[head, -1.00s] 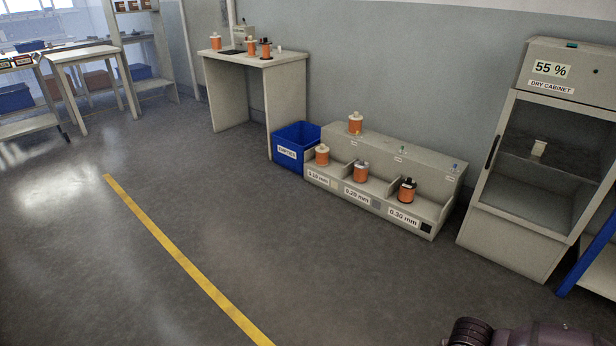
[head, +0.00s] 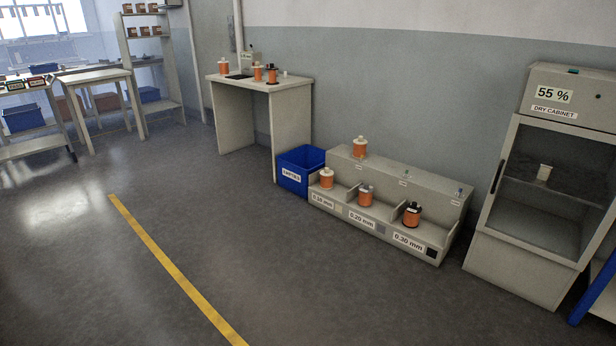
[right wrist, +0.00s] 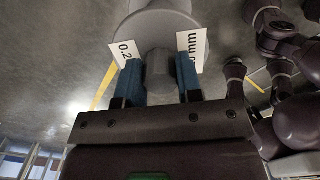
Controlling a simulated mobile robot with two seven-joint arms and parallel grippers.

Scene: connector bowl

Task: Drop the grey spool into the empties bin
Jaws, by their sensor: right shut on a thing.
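The grey spool (right wrist: 158,28) shows in the right wrist view, with white label pieces on its flange, one reading partly "0.2" and the other "mm". My right gripper (right wrist: 160,78) is shut on the spool's grey core, with a blue-padded finger on each side. The empties bin (head: 291,176) is a blue box with a white label on the floor in the head view, between the white table and the stepped rack. Its inside is mostly hidden. Neither gripper shows in the head view.
The stepped rack (head: 345,212) holds several orange spools, right of the bin. The white table (head: 238,86) with more spools stands behind it. A dry cabinet (head: 536,225) stands at the right. The floor (head: 290,270) in front is clear, with a yellow line (head: 170,268) on it.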

